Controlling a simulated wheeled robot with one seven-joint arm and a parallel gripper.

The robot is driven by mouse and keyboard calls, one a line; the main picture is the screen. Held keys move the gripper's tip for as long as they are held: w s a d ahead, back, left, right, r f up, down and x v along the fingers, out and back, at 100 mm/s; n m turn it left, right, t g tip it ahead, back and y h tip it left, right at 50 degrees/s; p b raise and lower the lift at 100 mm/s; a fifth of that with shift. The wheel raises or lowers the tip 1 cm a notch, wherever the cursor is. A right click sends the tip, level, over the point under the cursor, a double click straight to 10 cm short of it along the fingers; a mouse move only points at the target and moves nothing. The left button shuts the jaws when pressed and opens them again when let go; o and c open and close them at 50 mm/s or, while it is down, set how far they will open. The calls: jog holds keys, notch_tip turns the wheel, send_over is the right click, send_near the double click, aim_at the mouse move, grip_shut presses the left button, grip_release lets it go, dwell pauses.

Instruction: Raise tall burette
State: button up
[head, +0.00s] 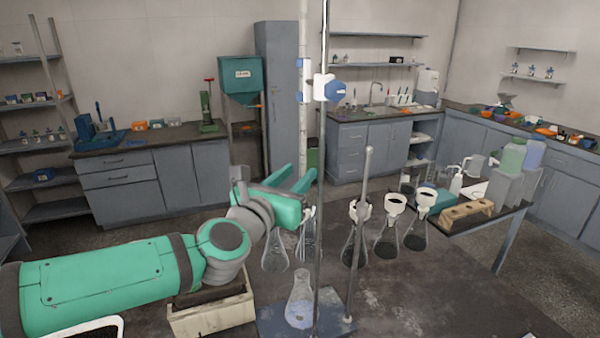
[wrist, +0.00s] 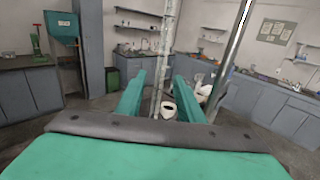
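The tall burette (head: 303,135) is a pale, upright graduated tube held at a clamp (head: 321,88) with a blue knob, beside a thin metal stand rod (head: 322,180). My gripper (head: 303,176) is open around the level of the burette's lower part, well below the clamp. In the wrist view the burette (wrist: 166,50) appears upright between the two green fingers (wrist: 157,76), with visible space on both sides. I cannot tell how deep between them it is. Its lower end is partly hidden by the gripper in the head view.
A flask (head: 299,305) stands on the blue stand base (head: 270,318). A second, shorter rod (head: 362,215) stands to the right. Several flasks with funnels (head: 391,238) and a wooden rack (head: 466,212) are farther right. The front right of the dark bench is clear.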

jog(key=s+a+r, duration=0.3)
jog(key=s+r, duration=0.4)
jog(key=s, duration=0.1)
jog(key=shift+a, duration=0.25)
dwell(0.4)
